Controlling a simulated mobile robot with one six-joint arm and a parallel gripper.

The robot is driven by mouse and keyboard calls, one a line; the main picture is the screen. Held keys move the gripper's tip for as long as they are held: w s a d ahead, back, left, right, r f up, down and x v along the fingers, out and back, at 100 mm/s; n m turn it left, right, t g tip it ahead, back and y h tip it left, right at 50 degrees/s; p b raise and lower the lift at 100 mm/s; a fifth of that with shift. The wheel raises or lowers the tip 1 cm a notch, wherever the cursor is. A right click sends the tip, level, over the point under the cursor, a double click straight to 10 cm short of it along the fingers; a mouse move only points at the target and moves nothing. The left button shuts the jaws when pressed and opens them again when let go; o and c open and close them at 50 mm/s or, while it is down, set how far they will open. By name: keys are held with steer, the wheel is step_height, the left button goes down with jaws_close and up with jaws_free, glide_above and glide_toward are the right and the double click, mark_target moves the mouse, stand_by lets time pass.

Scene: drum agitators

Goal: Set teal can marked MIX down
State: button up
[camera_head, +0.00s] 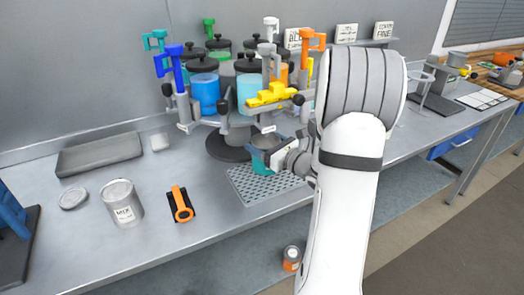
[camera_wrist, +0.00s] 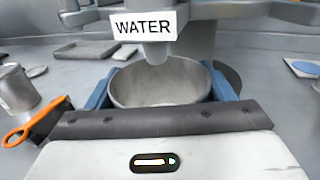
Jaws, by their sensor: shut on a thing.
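The teal can (camera_head: 262,170) is in my gripper (camera_head: 268,153), just above or on the perforated grey tray (camera_head: 262,192); I cannot tell whether it touches. In the wrist view the can (camera_wrist: 160,82) is upright with its open top and grey inside showing, between the two blue fingers of my gripper (camera_wrist: 161,95). A nozzle under a WATER label (camera_wrist: 145,25) hangs over its opening. The can's own marking is hidden. My arm covers part of the right side in the head view.
A round multi-canister dispenser (camera_head: 248,95) stands behind the can, with a yellow lever (camera_head: 270,95) close above. A grey can marked MIX (camera_head: 123,204), a lid (camera_head: 73,198) and an orange-handled tool (camera_head: 181,204) lie left. Bench between them is clear.

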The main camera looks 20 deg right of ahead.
steer(key=shift+w+f, duration=0.1)
steer(key=shift+f, duration=1.6)
steer(key=shift+f, duration=0.2)
steer(key=o, duration=1.2)
steer(key=shift+o, duration=0.2)
steer(key=shift+r, duration=0.1)
steer(key=shift+r, duration=0.2)
steer(key=b+v, duration=0.1)
steer(key=v, duration=1.1)
steer(key=shift+b, duration=0.35)
steer(key=shift+f, duration=0.1)
